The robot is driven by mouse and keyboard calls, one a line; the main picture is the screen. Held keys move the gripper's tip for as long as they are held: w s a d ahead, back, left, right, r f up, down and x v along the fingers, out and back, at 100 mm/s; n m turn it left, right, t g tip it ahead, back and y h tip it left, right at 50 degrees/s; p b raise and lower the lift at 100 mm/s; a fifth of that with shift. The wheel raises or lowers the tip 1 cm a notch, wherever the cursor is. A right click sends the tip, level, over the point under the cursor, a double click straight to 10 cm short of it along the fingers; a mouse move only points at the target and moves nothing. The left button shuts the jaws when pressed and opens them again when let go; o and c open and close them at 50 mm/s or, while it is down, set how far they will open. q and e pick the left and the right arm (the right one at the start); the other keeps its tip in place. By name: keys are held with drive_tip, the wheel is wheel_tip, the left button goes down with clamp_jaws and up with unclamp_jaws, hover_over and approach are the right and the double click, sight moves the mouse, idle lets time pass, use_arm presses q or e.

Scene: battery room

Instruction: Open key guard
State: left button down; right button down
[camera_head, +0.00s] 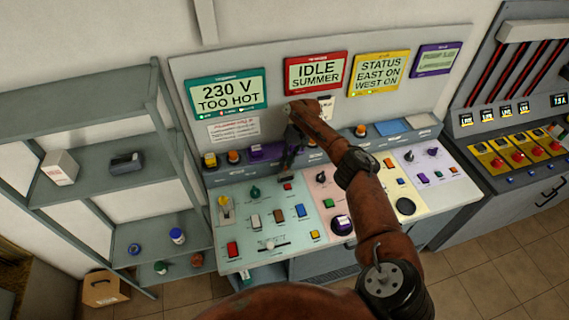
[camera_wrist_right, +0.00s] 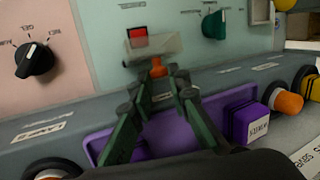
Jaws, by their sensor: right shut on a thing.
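A small clear guard (camera_wrist_right: 155,46) with an orange tab (camera_wrist_right: 158,66) sits by a red switch (camera_wrist_right: 138,37) on the pale green panel in the right wrist view. In the head view the red switch (camera_head: 287,187) is small, just below my right gripper (camera_head: 285,168). My right gripper's dark green fingers (camera_wrist_right: 168,76) converge at the orange tab and are shut on it. The guard's hinge and its exact angle are too small to tell. My left gripper is out of view.
A black rotary knob (camera_wrist_right: 34,60) stands on the pink panel. Metal shelves (camera_head: 95,105) stand left of the console.

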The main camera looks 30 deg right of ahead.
drive_tip(key=c, duration=1.9)
unclamp_jaws()
drive_tip(key=shift+f, duration=0.1)
drive_tip(key=v, duration=1.2)
